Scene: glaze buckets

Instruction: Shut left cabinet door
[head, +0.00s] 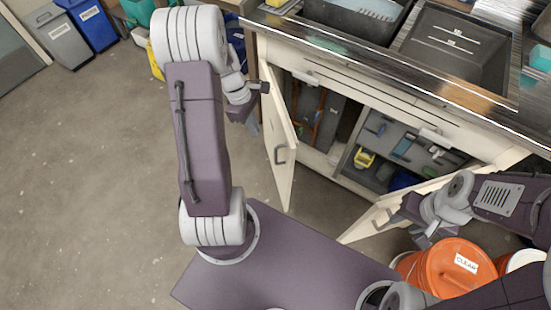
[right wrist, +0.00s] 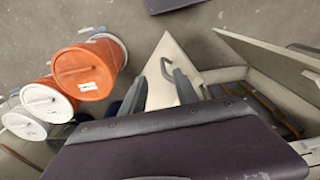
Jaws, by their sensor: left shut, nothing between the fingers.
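The left cabinet door (head: 281,150) is white with a grey handle and stands swung open, well away from the cabinet front. It also shows in the right wrist view (right wrist: 262,47) at the upper right. My left gripper (head: 254,127) is shut and empty, at the outer left side of this door near its upper part. I cannot tell whether it touches the door. My right gripper (head: 428,238) is open and empty beside the right cabinet door (head: 372,222), which also stands open. That door's handle (right wrist: 166,68) shows near the fingers in the right wrist view.
Orange (head: 458,268) and white buckets stand at the lower right. The open cabinet holds tools and a yellow item (head: 364,159). A metal counter with a dark sink (head: 455,52) lies above. Grey (head: 58,38) and blue bins stand at the far left. The floor (head: 95,170) at left is clear.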

